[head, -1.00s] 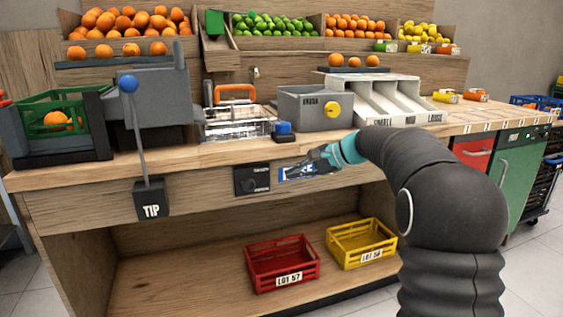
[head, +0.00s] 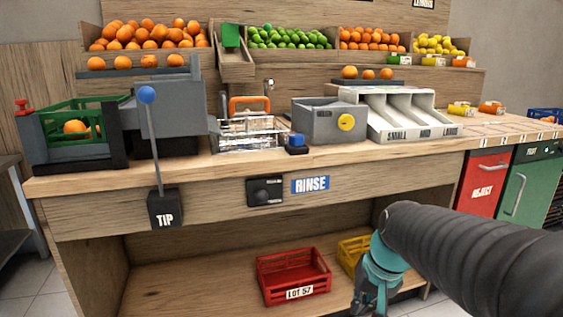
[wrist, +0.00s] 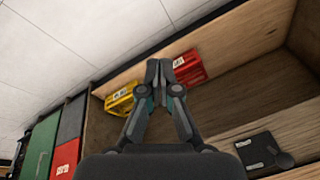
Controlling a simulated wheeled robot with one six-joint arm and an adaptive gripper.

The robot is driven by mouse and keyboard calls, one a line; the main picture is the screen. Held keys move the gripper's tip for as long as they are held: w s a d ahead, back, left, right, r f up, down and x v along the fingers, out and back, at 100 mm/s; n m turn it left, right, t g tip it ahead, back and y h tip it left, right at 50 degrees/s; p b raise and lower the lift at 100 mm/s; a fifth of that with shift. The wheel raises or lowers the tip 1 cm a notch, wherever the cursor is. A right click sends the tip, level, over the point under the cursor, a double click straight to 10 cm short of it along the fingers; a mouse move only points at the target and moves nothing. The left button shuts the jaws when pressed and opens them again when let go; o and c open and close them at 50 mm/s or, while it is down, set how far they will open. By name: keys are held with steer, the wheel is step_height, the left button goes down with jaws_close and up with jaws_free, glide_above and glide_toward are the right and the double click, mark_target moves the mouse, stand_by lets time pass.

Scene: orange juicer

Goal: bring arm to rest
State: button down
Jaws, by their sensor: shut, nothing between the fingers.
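My gripper (head: 370,300) hangs low in the head view, in front of the lower shelf, with its tip near the bottom edge of the picture. In the wrist view the two fingers (wrist: 158,70) meet at their tips, with nothing between them. My gripper overlaps the yellow crate (head: 352,252) and hides part of it in the head view. I cannot tell any contact with it. My arm comes in from the right, in front of the counter.
A red crate (head: 293,277) marked LOT 57 sits on the lower shelf (head: 190,285). Above are the RINSE sign (head: 310,184), a dark knob box (head: 265,191) and the TIP lever (head: 165,208). The red reject bin (head: 484,182) and green bin (head: 527,188) stand right. Floor shows at left.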

steer(key=s+r+n+t+h, duration=0.1)
steer(key=s+r+n+t, duration=0.1)
steer(key=s, duration=1.1)
steer(key=shift+d+r+t+h, duration=0.2)
steer(key=shift+t+h, duration=0.1)
steer(key=shift+t, duration=0.1)
stand_by(0.9)
